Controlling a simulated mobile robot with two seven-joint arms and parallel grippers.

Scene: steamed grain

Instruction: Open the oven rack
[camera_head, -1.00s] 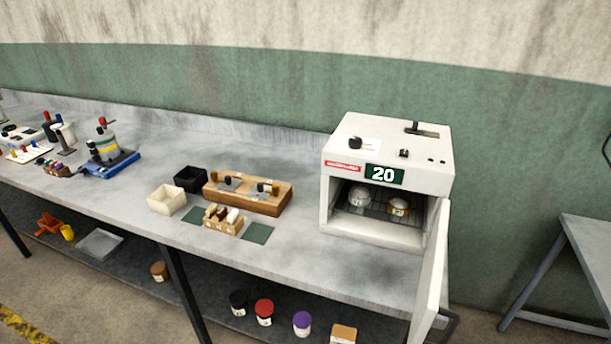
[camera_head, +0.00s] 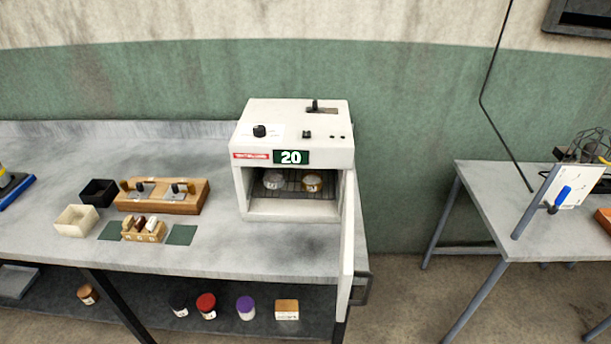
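A small white oven (camera_head: 297,133) stands at the right end of the grey bench, with a green display reading 20. Its door (camera_head: 347,245) hangs open to the right, seen nearly edge-on, with a dark handle (camera_head: 361,289). Inside is a dark wire rack (camera_head: 293,187). A silver-grey round container (camera_head: 273,181) and a yellowish one (camera_head: 312,183) sit on the rack. The rack appears to lie inside the chamber. Neither of my grippers is in view.
A wooden block (camera_head: 163,197), a white box (camera_head: 76,220), a black box (camera_head: 98,192) and a small wooden holder (camera_head: 144,232) stand left of the oven. Several lidded jars are on the lower shelf (camera_head: 230,318). A second table (camera_head: 490,190) stands right, with open floor between.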

